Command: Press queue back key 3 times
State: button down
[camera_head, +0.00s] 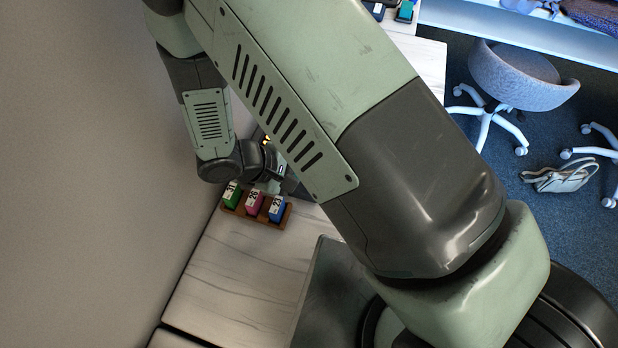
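No key marked queue back can be made out; the panel that bears it may be hidden behind my arm. The end of my arm with my gripper (275,178) is low over the light table, just behind a small wooden rack (262,219). My forearm covers part of it, and its fingers are too small and hidden to tell open from shut. A small orange glow (266,140) shows above my wrist, partly covered; what it belongs to is unclear.
The rack holds a green block (231,195), a pink block (254,203) and a blue block (277,209) with number labels. The marbled table (235,275) is clear in front. A wall (90,150) borders its left. A grey chair (520,75) and a bag (562,177) are at right.

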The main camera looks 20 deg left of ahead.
jog(key=shift+f, duration=0.3)
dwell(0.5)
jog(key=shift+r, duration=0.95)
jog(key=shift+r, duration=2.5)
jog(key=shift+r, duration=0.1)
dwell(0.3)
notch_tip(320, 180, up, 4)
jog(key=shift+f, duration=0.2)
